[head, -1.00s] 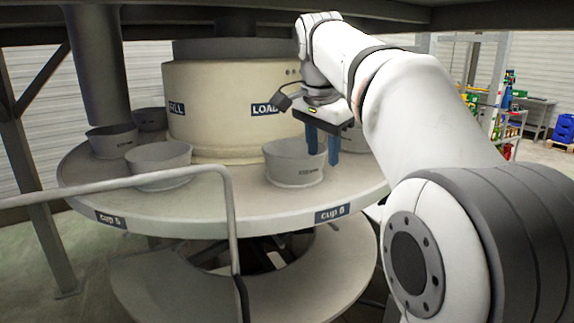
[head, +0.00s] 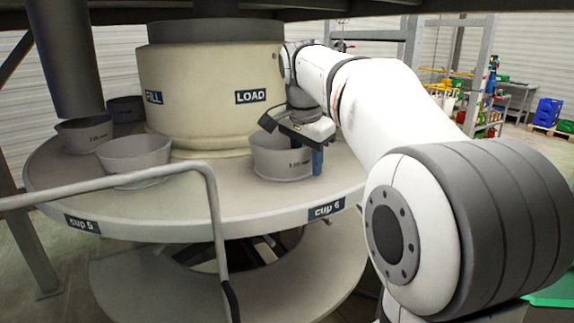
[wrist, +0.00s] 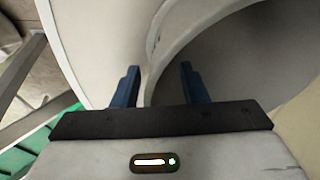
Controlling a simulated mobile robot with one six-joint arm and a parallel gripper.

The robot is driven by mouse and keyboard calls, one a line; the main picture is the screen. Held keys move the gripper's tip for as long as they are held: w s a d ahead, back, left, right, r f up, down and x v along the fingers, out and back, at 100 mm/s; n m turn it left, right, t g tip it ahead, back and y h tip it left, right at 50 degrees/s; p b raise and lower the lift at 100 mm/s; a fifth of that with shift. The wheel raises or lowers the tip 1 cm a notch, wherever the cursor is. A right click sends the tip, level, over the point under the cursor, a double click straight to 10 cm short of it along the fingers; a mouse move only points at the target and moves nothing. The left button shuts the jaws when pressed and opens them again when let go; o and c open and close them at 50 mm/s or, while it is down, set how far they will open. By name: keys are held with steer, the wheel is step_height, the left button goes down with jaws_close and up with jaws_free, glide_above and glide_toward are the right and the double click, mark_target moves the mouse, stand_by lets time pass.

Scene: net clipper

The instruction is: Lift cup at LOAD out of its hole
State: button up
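The grey cup at LOAD (head: 280,160) sits upright in the turntable, in front of the LOAD sign (head: 251,96). My gripper (head: 308,158) is at the cup's right rim. One blue finger shows outside the cup wall in the head view; the other is hidden, seemingly inside the cup. In the wrist view the two fingers of my gripper (wrist: 160,72) stand apart, with the rim of the cup (wrist: 172,48) running between them. The cup's dark inside is on the right. I see a gap beside the wall, so the fingers look open. The hole is hidden by the cup.
The turntable (head: 230,205) carries other cups, including one at the front left (head: 135,163) and one by FILL (head: 84,136). A grey handrail (head: 100,188) crosses the front left. The beige central drum (head: 205,95) stands close behind the LOAD cup.

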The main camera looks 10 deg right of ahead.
steer(key=shift+f, duration=0.1)
jaws_close()
stand_by(0.3)
